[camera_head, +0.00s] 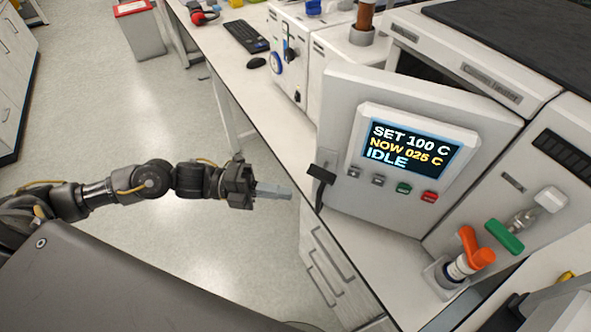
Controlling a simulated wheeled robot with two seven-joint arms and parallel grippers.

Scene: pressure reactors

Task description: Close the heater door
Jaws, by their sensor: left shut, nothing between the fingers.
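The heater door (340,128) is a light grey panel with a display reading "SET 100 C, NOW 025 C, IDLE" and a row of small buttons below it. It stands ajar, swung out from the heater body (468,70), with a dark opening (425,68) showing behind its top edge. A black handle (321,174) sticks out at the door's lower left edge. My left gripper (288,196) is shut and empty, a little left of the handle and apart from it. My right gripper is not in view.
An orange-handled valve (470,252) and a green-handled valve (505,235) stand right of the door. A keyboard (246,36) and mouse (257,63) lie on the bench behind. Drawers (325,265) are below the bench edge. The floor (120,130) at left is clear.

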